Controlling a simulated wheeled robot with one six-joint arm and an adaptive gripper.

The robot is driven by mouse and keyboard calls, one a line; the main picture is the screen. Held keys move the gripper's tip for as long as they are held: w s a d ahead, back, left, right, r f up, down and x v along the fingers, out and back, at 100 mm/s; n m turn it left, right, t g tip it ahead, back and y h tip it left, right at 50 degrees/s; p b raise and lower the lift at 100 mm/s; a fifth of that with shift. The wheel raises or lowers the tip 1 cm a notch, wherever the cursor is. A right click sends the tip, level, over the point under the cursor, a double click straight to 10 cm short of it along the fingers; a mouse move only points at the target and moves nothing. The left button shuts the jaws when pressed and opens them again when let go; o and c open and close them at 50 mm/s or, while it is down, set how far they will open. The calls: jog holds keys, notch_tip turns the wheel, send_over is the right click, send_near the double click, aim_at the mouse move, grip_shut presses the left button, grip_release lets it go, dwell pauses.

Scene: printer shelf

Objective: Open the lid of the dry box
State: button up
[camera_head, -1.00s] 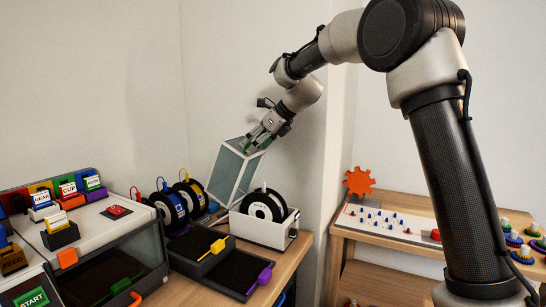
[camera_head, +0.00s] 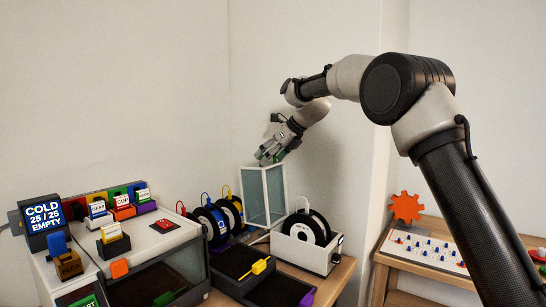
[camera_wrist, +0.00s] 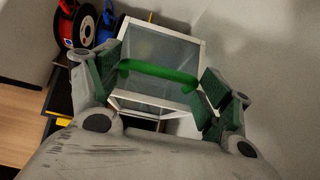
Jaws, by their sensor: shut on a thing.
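The dry box (camera_head: 305,258) is a white open-topped box with a black spool on a white hub (camera_head: 306,229) standing in it. Its lid (camera_head: 263,196), clear panes in a white frame, stands raised and nearly upright at the box's back left. My gripper (camera_head: 272,158) is at the lid's top edge. In the wrist view, the lid (camera_wrist: 165,52) lies between my fingers, and its green bar handle (camera_wrist: 158,70) spans the gap between them. My gripper (camera_wrist: 160,80) is shut on this handle. The head view does not show the handle clearly.
Blue and black spools (camera_head: 212,222) stand left of the lid. Black trays with a yellow handle (camera_head: 257,266) and a purple handle (camera_head: 308,297) lie in front. A printer (camera_head: 155,250) fills the left. A wall is close behind. An orange gear (camera_head: 406,207) stands on the right table.

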jog(key=shift+w+d+r, duration=0.1)
jog(key=shift+w, duration=0.05)
jog(key=o, duration=1.2)
jog(key=v, duration=1.1)
jog(key=shift+d+r, duration=0.25)
